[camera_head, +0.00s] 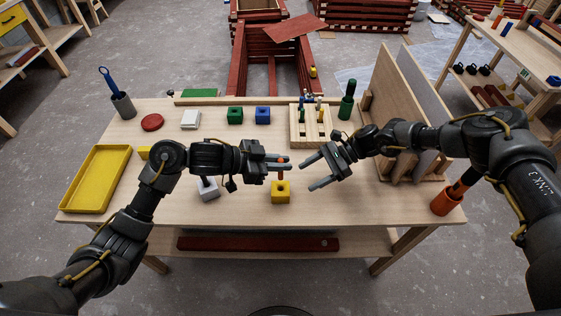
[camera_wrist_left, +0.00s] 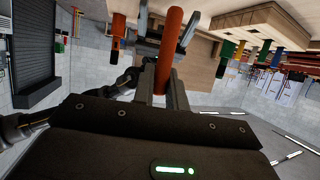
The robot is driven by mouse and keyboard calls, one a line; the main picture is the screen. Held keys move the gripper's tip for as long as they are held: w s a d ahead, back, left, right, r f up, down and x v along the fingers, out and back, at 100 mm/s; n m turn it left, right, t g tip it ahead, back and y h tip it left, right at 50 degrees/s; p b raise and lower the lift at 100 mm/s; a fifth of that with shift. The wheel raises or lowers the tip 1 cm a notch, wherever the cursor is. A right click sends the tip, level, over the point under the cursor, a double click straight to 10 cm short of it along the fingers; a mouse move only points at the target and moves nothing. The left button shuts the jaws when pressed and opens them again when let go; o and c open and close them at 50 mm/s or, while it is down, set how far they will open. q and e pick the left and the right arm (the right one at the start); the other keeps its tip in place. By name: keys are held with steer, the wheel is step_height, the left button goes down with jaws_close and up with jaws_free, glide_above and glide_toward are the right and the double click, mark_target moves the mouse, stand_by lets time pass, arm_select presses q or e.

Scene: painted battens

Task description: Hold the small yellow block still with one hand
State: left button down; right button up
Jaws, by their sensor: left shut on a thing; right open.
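The small yellow block (camera_head: 280,192) stands on the table near the middle of its front half. My left gripper (camera_head: 287,162) is just above it, shut on an orange-red peg (camera_head: 281,176). The peg also shows upright between the fingers in the left wrist view (camera_wrist_left: 169,42). Its lower end reaches down to the yellow block's top; I cannot tell whether it is in a hole. My right gripper (camera_head: 308,174) is open and empty, up and to the right of the block, apart from it. Another yellow piece (camera_head: 144,152) is partly hidden behind my left arm.
A grey block (camera_head: 208,189) stands left of the yellow one. A green block (camera_head: 235,115), a blue block (camera_head: 262,115) and a slotted wooden rack (camera_head: 298,132) stand behind.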

mark_target(284, 189)
steer(key=shift+x, duration=5.05)
steer(key=shift+c, duration=0.3)
steer(key=c, duration=0.5)
steer(key=shift+c, duration=0.2)
